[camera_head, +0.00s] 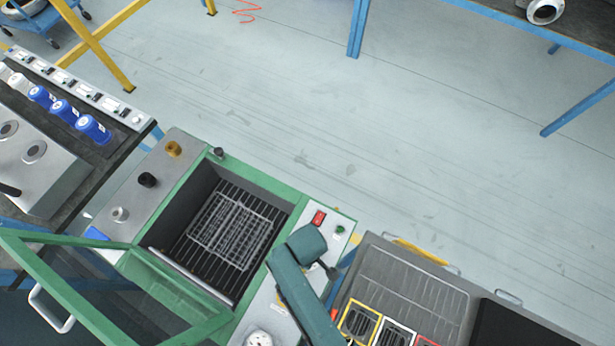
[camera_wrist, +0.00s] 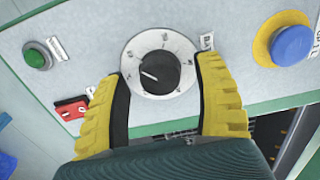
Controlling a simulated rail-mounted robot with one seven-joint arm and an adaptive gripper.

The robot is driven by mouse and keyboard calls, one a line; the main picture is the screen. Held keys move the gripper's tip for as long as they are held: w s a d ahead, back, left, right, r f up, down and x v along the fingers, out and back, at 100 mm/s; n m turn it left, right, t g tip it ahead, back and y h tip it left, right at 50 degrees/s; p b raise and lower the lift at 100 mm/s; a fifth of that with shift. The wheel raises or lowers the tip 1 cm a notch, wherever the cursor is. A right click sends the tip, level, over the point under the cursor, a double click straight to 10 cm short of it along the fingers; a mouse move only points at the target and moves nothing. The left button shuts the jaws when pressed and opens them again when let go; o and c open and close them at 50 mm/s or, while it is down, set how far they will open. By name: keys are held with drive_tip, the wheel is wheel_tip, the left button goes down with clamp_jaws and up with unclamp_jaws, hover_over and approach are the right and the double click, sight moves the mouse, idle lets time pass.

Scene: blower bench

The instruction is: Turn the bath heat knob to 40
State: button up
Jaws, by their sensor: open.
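The marks are too small to read. A partly covered label beside it starts with letters like "BAT". My gripper (camera_wrist: 162,68) is open, with one yellow finger left and one right of the dial. The fingers appear apart from the black knob. In the head view, my arm covers part of the control panel (camera_head: 265,310), and the knob and fingertips cannot be made out.
A red switch (camera_wrist: 70,108) and a green button (camera_wrist: 37,58) lie left of the dial; a blue button in a yellow ring (camera_wrist: 290,45) lies right. The green-framed bath (camera_head: 240,225) has its lid (camera_head: 60,270) open. A gauge (camera_head: 258,338) sits near the panel's front.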

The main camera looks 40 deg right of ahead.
drive_tip(key=shift+f, duration=0.3)
drive_tip(key=c, duration=1.2)
drive_tip(key=shift+c, duration=0.2)
drive_tip(key=shift+r+m+p, duration=0.1)
drive_tip(key=shift+m+p, duration=0.2)
drive_tip(key=shift+p, duration=0.05)
